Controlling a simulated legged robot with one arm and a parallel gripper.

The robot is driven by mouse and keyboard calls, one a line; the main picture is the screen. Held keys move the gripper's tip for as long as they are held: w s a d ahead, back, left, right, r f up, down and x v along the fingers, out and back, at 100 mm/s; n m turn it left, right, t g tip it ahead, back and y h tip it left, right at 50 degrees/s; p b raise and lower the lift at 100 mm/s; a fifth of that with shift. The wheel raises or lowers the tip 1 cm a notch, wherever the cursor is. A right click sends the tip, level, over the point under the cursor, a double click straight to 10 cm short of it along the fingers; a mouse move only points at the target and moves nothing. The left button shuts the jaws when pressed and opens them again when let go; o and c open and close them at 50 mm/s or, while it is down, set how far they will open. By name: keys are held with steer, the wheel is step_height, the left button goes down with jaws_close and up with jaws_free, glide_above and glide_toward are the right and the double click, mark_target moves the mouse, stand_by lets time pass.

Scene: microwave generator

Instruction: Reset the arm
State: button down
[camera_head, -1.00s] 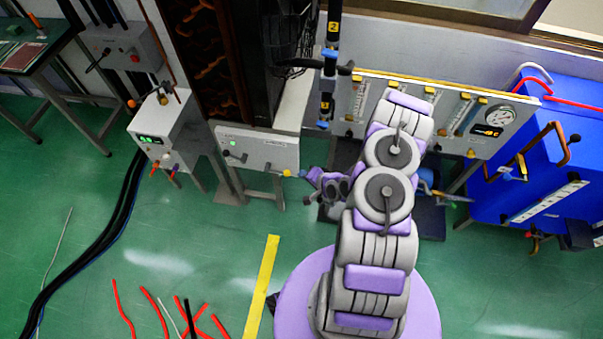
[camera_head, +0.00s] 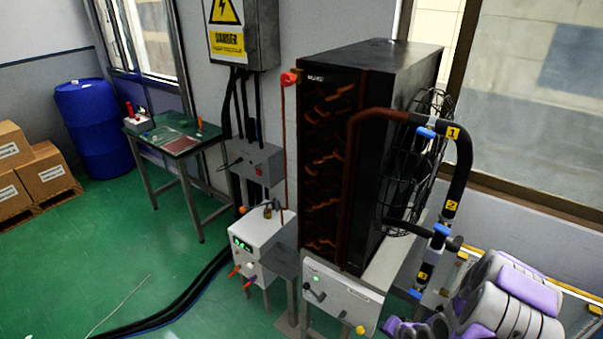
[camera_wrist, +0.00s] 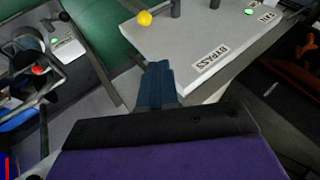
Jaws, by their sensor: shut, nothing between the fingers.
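My arm (camera_head: 505,300), grey and purple, shows at the lower right of the head view. My gripper is only partly seen there, at the bottom edge, beside the front of the white control box (camera_head: 340,297). In the wrist view my gripper (camera_wrist: 159,80) shows as dark blue fingers closed together, with nothing between them. The fingertips point toward the edge of the white control box (camera_wrist: 200,45), which carries a BYPASS label and a yellow knob (camera_wrist: 144,18). I cannot tell the exact gap between them.
The tall black generator (camera_head: 350,150) with orange vents stands behind the control box. Thick pipes (camera_head: 455,170) run down its right side. A small white box with a green display (camera_head: 262,235) stands to its left. Green floor (camera_head: 110,250) lies open at the left.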

steer(key=s+a+r+n+g+h, duration=0.15)
steer(key=s+r, duration=0.25)
steer(key=r, duration=0.4)
steer(key=s+a+r+n+g+h, duration=0.1)
steer(key=s+r+n+g, duration=0.15)
steer(key=r, duration=0.55)
steer(key=s+a+r+n+g+h, duration=0.15)
steer(key=s+r, duration=0.25)
steer(key=r, duration=0.4)
steer(key=s+a+r+g, duration=0.1)
steer(key=s+a+r, duration=0.2)
steer(key=s, duration=0.4)
steer(key=s+a+r+n+g+y, duration=0.1)
steer(key=s+a+r, duration=0.1)
steer(key=s+r, duration=0.3)
steer(key=s+a+r+n+g, duration=0.1)
steer(key=s+a+r, duration=0.2)
steer(key=s, duration=0.8)
step_height(320, 180, up, 2)
steer(key=shift+a+r+g, duration=0.1)
steer(key=shift+a+g, duration=0.25)
steer(key=shift+s+d, duration=0.1)
